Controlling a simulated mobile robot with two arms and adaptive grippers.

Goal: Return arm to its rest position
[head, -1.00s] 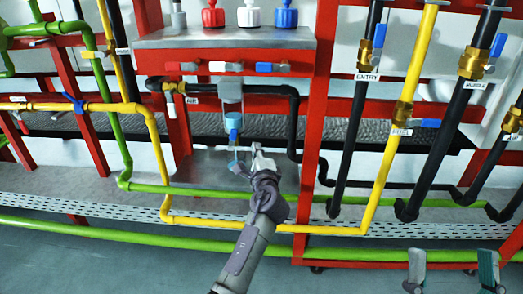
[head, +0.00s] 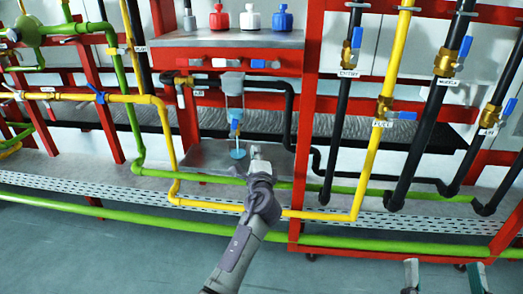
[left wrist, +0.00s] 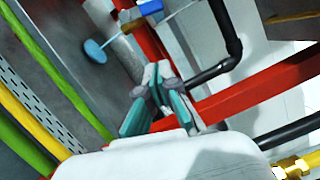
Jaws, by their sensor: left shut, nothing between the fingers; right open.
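My left gripper (head: 256,152) reaches up from the bottom centre in the head view.
A red frame (head: 300,180) carries yellow, green and black pipes with blue-handled valves (head: 447,62). A yellow pipe (head: 250,210) and a green pipe (head: 130,227) run low across the front. A shelf (head: 250,40) holds red, white and blue bottles. Open floor (head: 80,260) lies in front.

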